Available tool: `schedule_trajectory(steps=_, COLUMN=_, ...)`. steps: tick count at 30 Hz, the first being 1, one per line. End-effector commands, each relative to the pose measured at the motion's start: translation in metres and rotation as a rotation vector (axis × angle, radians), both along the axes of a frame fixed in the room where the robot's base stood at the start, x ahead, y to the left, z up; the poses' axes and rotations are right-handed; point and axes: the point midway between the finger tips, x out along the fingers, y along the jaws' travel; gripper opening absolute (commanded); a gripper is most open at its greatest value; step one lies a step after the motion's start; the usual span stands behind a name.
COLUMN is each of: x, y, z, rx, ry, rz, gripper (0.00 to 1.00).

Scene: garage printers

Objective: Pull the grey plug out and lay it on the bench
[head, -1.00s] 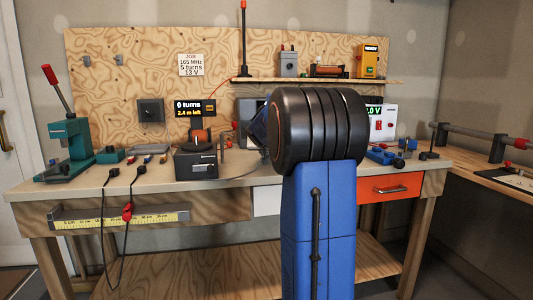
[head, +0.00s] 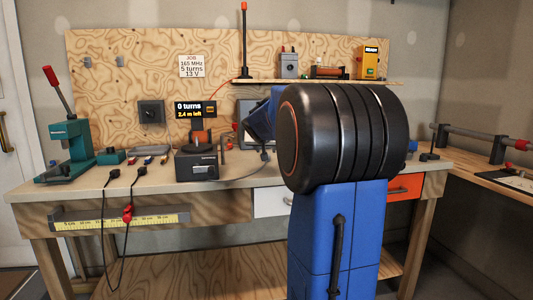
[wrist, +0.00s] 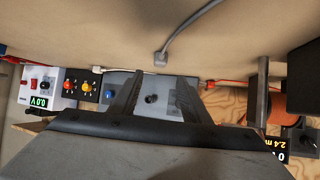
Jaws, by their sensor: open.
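The grey plug (wrist: 161,57) shows in the wrist view at the end of a grey cable, close to the front of a grey panel box (wrist: 153,88). I cannot tell how far it sits in a socket. In the head view the plug (head: 265,156) is small, just left of my arm. My gripper (wrist: 158,80) is open, its two fingers apart on either side of the plug's line, with nothing between them. In the head view my arm hides the gripper. The bench (head: 100,188) has a pale top.
A black winder box (head: 196,165) stands left of the plug, with its cable running across the bench. A white meter unit (wrist: 40,88) and coloured knobs are beside the grey box in the wrist view. The bench top before the plug looks clear.

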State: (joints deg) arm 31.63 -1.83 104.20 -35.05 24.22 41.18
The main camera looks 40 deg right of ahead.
Motion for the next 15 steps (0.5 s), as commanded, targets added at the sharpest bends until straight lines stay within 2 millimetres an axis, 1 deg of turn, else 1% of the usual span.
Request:
schedule_trajectory(steps=1, x=-0.006, y=0.007, z=0.007, rx=-0.002, ry=-0.003, rz=0.002, gripper=0.43)
schedule_trajectory(steps=9, x=-0.035, y=0.039, z=0.033, rx=-0.001, ry=-0.002, rz=0.002, gripper=0.43)
schedule_trajectory(steps=15, x=-0.05, y=0.055, z=0.046, rx=-0.001, ry=-0.002, rz=0.001, gripper=0.43)
